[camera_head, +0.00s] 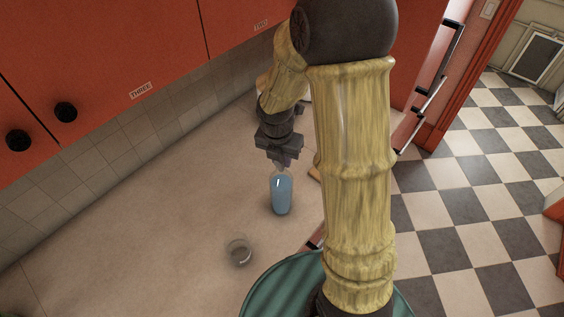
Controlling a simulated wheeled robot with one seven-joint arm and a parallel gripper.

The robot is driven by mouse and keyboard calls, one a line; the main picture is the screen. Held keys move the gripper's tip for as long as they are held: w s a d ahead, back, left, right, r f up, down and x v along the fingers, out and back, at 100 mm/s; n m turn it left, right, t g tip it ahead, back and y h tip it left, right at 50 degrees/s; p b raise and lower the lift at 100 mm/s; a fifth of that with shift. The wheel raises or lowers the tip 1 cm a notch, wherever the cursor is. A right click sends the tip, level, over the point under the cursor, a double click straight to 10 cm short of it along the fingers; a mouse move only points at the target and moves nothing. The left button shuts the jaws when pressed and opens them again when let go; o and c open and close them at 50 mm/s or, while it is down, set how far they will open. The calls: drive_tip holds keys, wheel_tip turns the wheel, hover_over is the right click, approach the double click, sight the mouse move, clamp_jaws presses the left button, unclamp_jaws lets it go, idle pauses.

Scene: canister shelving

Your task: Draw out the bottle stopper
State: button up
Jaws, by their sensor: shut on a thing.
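A clear bottle (282,197) with blue liquid stands upright on the beige counter. My gripper (281,165) points down right above it, with its jaws around the bottle's top. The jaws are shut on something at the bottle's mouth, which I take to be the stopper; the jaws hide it. I cannot tell from this view whether the stopper sits in the neck or is raised.
A small round glass dish (238,251) stands on the counter (150,230) left of and nearer than the bottle. Red cabinets (100,60) hang over the tiled back wall (110,165). The counter's left part is clear. A checkered floor (480,190) lies to the right.

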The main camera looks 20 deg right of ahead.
drive_tip(key=shift+r+p, duration=2.7)
drive_tip(key=shift+p, duration=0.05)
